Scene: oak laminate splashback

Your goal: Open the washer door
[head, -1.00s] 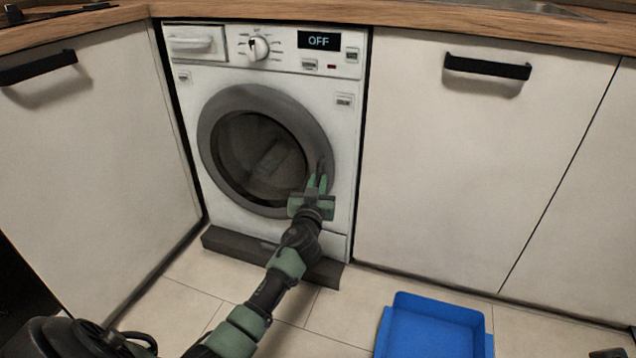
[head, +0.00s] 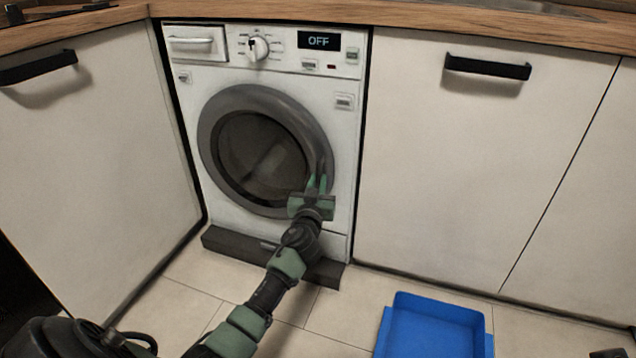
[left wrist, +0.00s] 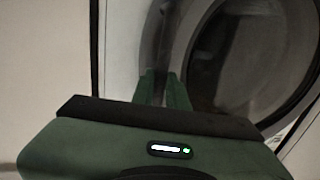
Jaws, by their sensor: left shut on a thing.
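The white washer (head: 285,82) stands under the counter, and its display reads OFF. Its round door has a grey ring (head: 215,110) and dark glass (head: 262,155), and it looks closed against the front. My left gripper (head: 317,182) is at the lower right of the ring, its green fingers shut on the door's edge there. In the left wrist view the gripper (left wrist: 163,88) reaches up to the grey ring (left wrist: 172,40), with the dark glass (left wrist: 240,55) to its right. The exact grip point is hidden by the fingers.
A blue bin (head: 435,325) stands on the tiled floor at the lower right. White cabinets with black handles flank the washer, one at left (head: 95,150) and one at right (head: 460,170). A dark plinth (head: 225,243) runs below the washer. Floor before it is otherwise clear.

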